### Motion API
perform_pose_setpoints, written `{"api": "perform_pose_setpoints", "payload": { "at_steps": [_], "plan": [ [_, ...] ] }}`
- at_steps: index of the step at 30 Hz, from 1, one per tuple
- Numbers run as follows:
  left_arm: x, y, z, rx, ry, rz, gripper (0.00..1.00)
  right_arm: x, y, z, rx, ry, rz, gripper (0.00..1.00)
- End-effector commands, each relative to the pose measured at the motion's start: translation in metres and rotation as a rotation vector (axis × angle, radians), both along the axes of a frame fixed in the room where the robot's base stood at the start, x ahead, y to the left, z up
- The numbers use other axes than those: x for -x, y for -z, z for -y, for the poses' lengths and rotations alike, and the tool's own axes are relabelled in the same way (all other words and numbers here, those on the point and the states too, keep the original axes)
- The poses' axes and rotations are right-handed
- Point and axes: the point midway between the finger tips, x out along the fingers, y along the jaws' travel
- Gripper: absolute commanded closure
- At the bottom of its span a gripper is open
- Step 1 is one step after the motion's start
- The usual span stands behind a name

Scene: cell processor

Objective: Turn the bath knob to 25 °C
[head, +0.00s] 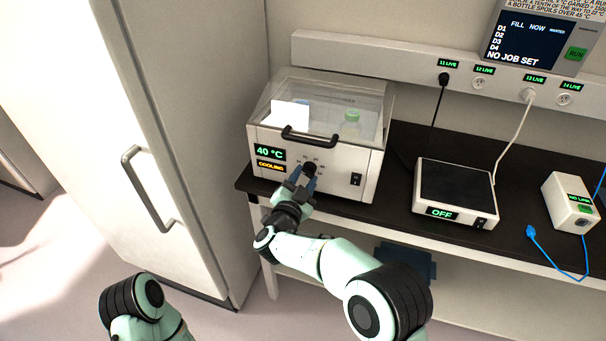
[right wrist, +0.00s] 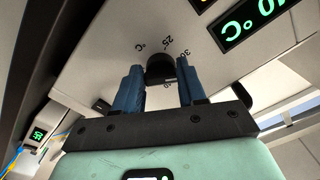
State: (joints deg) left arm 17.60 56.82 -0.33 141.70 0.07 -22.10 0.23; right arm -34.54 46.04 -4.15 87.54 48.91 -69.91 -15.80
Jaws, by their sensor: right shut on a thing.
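The bath (head: 330,179) is a white box with a clear lid, standing on the dark bench. Its display (head: 269,153) reads 40 °C, with COOLING in orange below. The black bath knob (head: 309,168) is on the front panel, right of the display. My right gripper (head: 303,182) is shut on the knob; in the right wrist view the knob (right wrist: 160,68) sits between its two blue fingers (right wrist: 158,88). Dial marks including 25 and 30 show around the knob there. The knob's pointer cannot be made out. Only links of my left arm show; its gripper is out of view.
A black handle (head: 308,138) is on the lid above the knob, and a rocker switch (head: 355,180) is to the right. A bottle (head: 351,122) stands inside the bath. A plate device (head: 455,190) reading OFF is further right. A tall white cabinet (head: 185,120) stands at left.

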Motion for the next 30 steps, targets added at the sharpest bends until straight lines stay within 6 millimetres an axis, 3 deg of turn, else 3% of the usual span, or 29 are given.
{"api": "perform_pose_setpoints", "payload": {
  "at_steps": [30],
  "plan": [
    [-0.045,-0.067,0.000,0.000,0.000,0.051,0.57,0.001,-0.003,0.005,0.900,0.001,-0.289,0.90]
  ]
}}
